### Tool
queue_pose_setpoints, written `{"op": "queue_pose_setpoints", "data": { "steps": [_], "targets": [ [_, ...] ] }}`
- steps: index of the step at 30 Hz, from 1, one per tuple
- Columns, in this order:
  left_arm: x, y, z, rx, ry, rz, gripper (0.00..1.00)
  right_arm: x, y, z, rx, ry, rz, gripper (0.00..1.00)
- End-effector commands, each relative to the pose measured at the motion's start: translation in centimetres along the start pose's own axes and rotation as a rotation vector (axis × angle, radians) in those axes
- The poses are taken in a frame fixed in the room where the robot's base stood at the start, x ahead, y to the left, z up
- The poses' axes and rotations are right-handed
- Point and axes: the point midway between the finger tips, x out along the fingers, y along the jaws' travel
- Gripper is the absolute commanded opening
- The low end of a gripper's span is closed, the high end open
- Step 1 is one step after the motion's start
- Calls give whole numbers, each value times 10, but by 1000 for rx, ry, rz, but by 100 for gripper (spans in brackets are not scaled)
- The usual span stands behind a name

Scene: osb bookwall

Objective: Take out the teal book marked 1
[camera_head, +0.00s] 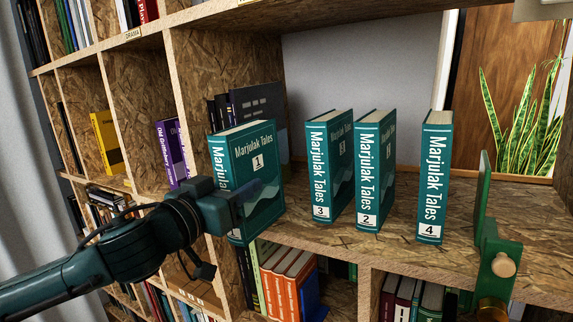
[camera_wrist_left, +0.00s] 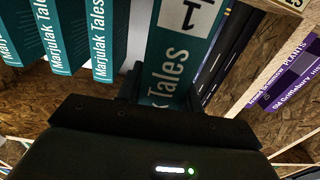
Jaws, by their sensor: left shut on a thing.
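The teal book marked 1 (camera_head: 258,172) stands upright at the left end of the middle shelf, its cover turned toward me. It reaches to the front edge of the shelf. My left gripper (camera_head: 226,208) is shut on its lower spine side and hides part of it. In the left wrist view the spine of book 1 (camera_wrist_left: 172,52) sits between the dark fingers of my left gripper (camera_wrist_left: 163,98), its label upside down. Teal books marked 3 (camera_head: 320,172), 2 (camera_head: 367,178) and 4 (camera_head: 433,175) stand to its right. My right gripper is not in view.
Dark books (camera_head: 258,104) stand behind book 1, close to the wooden upright (camera_head: 188,70). A green clamp-like bookend (camera_head: 497,262) with a round knob sits on the shelf edge at right. Gaps separate the teal books.

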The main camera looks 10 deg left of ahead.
Motion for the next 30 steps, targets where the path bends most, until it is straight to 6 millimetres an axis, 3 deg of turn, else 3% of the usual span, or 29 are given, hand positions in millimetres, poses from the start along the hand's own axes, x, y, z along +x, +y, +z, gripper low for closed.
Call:
{"op": "queue_pose_setpoints", "data": {
  "steps": [14,16,30],
  "targets": [
    [-45,1,-1,6,6,2,0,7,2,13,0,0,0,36],
    [-46,0,-6,1,3,-2,0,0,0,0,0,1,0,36],
    [-65,0,-5,0,4,-3,0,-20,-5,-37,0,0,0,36]
  ]
}}
